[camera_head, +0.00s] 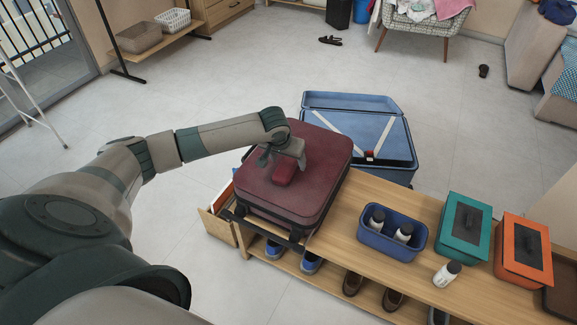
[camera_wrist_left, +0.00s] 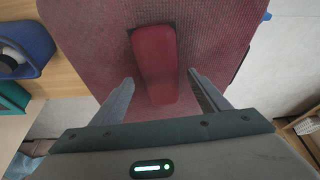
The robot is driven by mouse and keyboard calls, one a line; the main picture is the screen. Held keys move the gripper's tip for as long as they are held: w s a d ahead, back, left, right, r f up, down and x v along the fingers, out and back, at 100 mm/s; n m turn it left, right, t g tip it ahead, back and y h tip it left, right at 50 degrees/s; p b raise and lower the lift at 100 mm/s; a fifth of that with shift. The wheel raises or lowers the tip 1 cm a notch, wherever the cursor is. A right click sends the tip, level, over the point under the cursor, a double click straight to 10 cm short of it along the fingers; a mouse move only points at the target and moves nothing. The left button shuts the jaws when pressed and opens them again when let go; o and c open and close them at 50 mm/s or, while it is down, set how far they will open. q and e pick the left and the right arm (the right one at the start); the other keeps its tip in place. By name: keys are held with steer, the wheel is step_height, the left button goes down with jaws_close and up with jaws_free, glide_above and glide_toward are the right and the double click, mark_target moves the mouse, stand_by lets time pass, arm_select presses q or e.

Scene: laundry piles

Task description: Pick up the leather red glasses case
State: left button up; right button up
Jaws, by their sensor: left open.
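The red glasses case (camera_head: 284,173) lies on top of the dark red suitcase (camera_head: 322,160). In the left wrist view the glasses case (camera_wrist_left: 154,66) is long and rounded and lies lengthwise between my two fingers. My left gripper (camera_head: 272,163) is above the suitcase at the case, its fingers open on both sides of it. In the left wrist view the left gripper (camera_wrist_left: 158,90) shows a gap between each finger and the case. The near end of the case reaches between the fingers. My right gripper is not in view.
The suitcase rests on a wooden bench (camera_head: 345,232). A blue bin (camera_head: 372,238) with white bottles, a green box (camera_head: 465,228) and an orange box (camera_head: 522,248) stand to the right. An open blue suitcase (camera_head: 345,120) lies behind. Shoes sit under the bench.

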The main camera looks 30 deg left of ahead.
arm_select(q)
steer(key=shift+x, duration=1.1)
steer(key=shift+a, duration=0.1)
steer(key=c, duration=1.2)
